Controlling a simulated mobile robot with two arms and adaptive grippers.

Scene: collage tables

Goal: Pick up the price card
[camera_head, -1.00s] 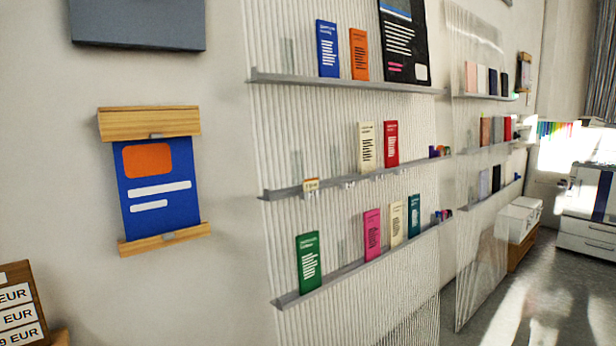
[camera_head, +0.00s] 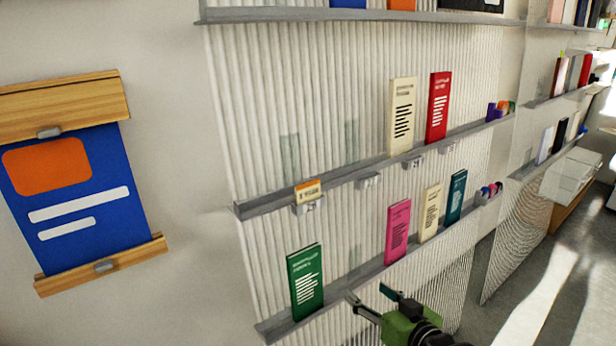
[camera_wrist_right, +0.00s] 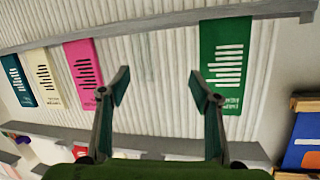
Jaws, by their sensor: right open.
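A small white price card with an orange top (camera_head: 307,192) stands upright at the left end of the middle shelf (camera_head: 265,203) in the head view. A small clip-like holder hangs at the shelf edge just below it. My right gripper (camera_head: 370,295) is at the bottom of the head view, below and to the right of the card and apart from it. In the right wrist view the gripper (camera_wrist_right: 159,85) is open with nothing between its fingers. I cannot make out the card clearly there. My left gripper is not in view.
The lower shelf (camera_head: 345,285) holds a green booklet (camera_head: 306,282), a pink one (camera_head: 397,231), a cream one and a teal one. Cream and red booklets stand farther right on the middle shelf. A blue poster (camera_head: 80,200) hangs on the left wall.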

